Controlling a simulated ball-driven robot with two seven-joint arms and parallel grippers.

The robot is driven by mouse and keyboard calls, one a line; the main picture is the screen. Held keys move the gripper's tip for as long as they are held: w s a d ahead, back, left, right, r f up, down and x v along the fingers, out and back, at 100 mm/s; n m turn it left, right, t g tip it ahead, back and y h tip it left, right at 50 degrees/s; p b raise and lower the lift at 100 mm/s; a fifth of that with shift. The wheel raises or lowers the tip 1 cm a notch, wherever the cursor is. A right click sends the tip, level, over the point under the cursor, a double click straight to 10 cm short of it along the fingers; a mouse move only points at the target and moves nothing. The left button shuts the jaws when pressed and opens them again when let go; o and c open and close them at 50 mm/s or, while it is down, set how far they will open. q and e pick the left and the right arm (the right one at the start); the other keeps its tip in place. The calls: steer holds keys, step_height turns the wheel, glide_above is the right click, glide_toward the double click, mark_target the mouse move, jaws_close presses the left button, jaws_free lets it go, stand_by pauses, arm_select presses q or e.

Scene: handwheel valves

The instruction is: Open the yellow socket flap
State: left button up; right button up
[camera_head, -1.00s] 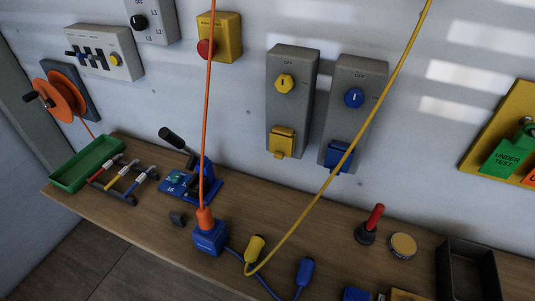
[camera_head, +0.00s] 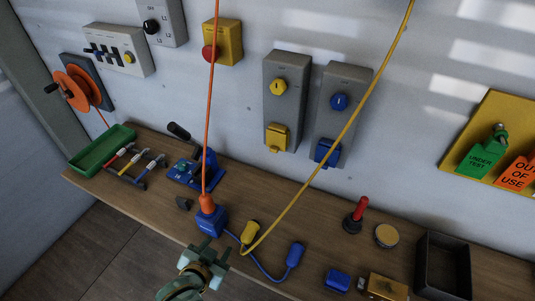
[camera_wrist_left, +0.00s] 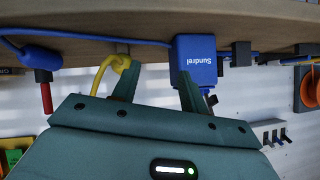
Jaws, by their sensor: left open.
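The yellow socket flap (camera_head: 277,137) lies down over the lower front of a grey wall box (camera_head: 288,92) with a yellow knob (camera_head: 278,87). It looks shut. My left gripper (camera_head: 207,257) is at the bottom of the head view, in front of the bench edge, below and left of the flap and well apart from it. In the left wrist view its two fingers (camera_wrist_left: 157,82) are spread with nothing held between them. I cannot make out the yellow flap in the wrist view. My right gripper is not in view.
A matching box with a blue flap (camera_head: 327,152) stands just right. A yellow cable (camera_head: 342,135) hangs diagonally in front of the bench. An orange cable (camera_head: 209,120) drops to a blue block (camera_head: 211,221). A lever tool (camera_head: 196,170) and a red-handled stamp (camera_head: 356,215) stand on the bench.

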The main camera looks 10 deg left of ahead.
arm_select(q)
steer(key=w+d+r+n+t+h+p, duration=0.1)
steer(key=w+d+r+t+h, duration=0.15)
steer(key=r, duration=0.55)
steer(key=w+d+r+t+h+p, duration=0.1)
steer(key=w+d+r+t+h, duration=0.2)
steer(key=r, duration=0.4)
steer(key=y+b, duration=0.1)
steer(key=b, duration=0.1)
glide_toward(273, 151)
steer(key=shift+t, duration=0.25)
steer(key=x, duration=0.8)
steer(key=shift+w+f, duration=0.2)
steer(key=shift+f, duration=0.15)
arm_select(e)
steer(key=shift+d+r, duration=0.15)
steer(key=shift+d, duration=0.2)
